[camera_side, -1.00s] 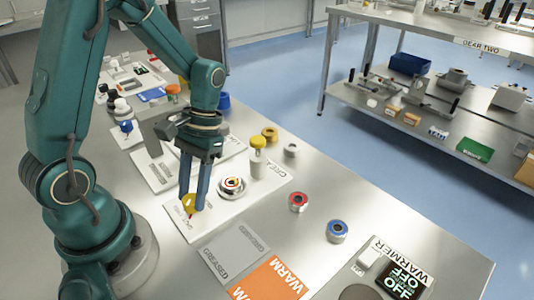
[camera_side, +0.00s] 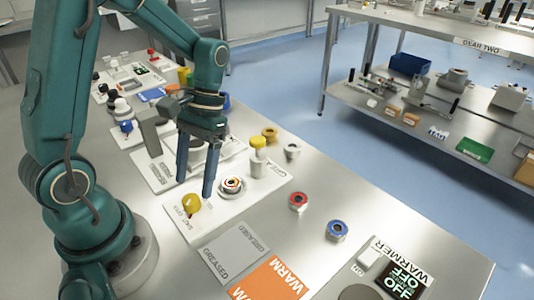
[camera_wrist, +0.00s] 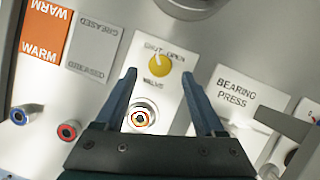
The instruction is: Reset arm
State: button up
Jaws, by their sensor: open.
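My gripper (camera_side: 196,188) is open and empty in the side view, its two blue fingers pointing down above the white valve plate. In the wrist view my gripper (camera_wrist: 158,88) has its fingers spread wide on either side of the plate. A yellow valve knob (camera_side: 191,203) sits on the plate, just below and apart from the fingertips; it also shows in the wrist view (camera_wrist: 159,63) between the SHUT and OPEN labels. A round fitting with a ringed top (camera_side: 231,186) stands beside the knob, and it also shows in the wrist view (camera_wrist: 141,118).
A red-topped ring (camera_side: 298,201) and a blue-topped ring (camera_side: 337,231) stand on the bench. The grey GREASED mat (camera_side: 234,250), orange WARM mat (camera_side: 268,280) and warmer (camera_side: 402,279) are at the front. A yellow-capped bottle (camera_side: 258,160) stands behind the fitting.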

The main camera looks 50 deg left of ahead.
jog(key=shift+v, duration=0.9)
